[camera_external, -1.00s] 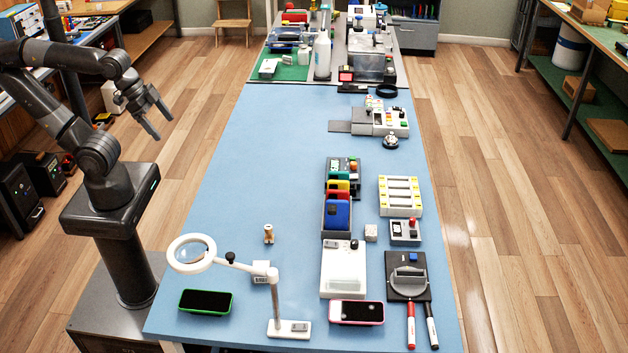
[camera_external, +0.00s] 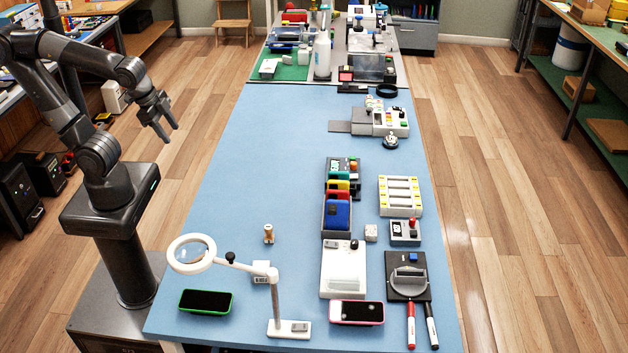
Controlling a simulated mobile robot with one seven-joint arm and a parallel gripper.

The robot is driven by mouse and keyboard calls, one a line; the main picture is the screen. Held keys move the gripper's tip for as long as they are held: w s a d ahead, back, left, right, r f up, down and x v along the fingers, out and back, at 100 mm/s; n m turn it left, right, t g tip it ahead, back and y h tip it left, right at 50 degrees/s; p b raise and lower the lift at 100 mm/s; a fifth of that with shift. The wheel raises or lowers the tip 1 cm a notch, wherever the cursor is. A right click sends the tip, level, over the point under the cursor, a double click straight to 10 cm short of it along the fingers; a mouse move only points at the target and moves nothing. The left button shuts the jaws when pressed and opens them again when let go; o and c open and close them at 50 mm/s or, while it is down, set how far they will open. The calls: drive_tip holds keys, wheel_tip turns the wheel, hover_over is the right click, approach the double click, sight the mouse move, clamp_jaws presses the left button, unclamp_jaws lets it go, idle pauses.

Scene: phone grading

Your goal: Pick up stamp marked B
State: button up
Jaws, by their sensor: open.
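My gripper (camera_external: 171,134) is open and empty. It hangs left of the blue table, apart from everything on it, with its fingers pointing down and right. A small upright piece with a brown top (camera_external: 269,234) stands on the table behind the magnifier lamp and looks like a stamp. No letter is readable on it, so I cannot tell if it is stamp B. A small light grey block (camera_external: 371,233) sits right of the phone rack; its marking is also too small to read.
A magnifier lamp (camera_external: 275,305) stands at the front with its ring raised over the table. A green-edged phone (camera_external: 206,301) and a pink-edged phone (camera_external: 357,312) lie near the front edge. A rack of coloured phones (camera_external: 337,212) stands mid-right. The table's left-middle is clear.

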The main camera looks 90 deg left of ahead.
sight(269, 234)
drive_tip(key=w+a+f+m+t+y, duration=0.1)
drive_tip(key=w+a+f+m+y, duration=0.1)
drive_tip(key=w+f+m+y, duration=1.1)
drive_tip(key=w+d+f+m+t+h, duration=0.3)
drive_tip(key=d+m+t, duration=0.1)
drive_tip(key=d+m, duration=0.2)
drive_tip(key=w+d+f+m+t+h, duration=0.3)
drive_tip(key=d+f+m+t+h, duration=0.1)
drive_tip(key=d+m, duration=0.2)
drive_tip(key=w+d+f+m+t+h, duration=0.3)
drive_tip(key=d+m+t, duration=0.1)
drive_tip(key=d+m, duration=0.2)
drive_tip(key=shift+w+d+f+m+t, duration=0.1)
drive_tip(key=shift+d+f+m+t, duration=0.25)
drive_tip(key=shift+m, duration=0.35)
drive_tip(key=x, duration=0.5)
drive_tip(key=shift+w, duration=0.2)
drive_tip(key=shift+r+x, duration=0.15)
drive_tip(key=shift+x, duration=1.2)
drive_tip(key=shift+r+x, duration=0.2)
drive_tip(key=shift+x, duration=1.1)
drive_tip(key=shift+d, duration=0.15)
clamp_jaws()
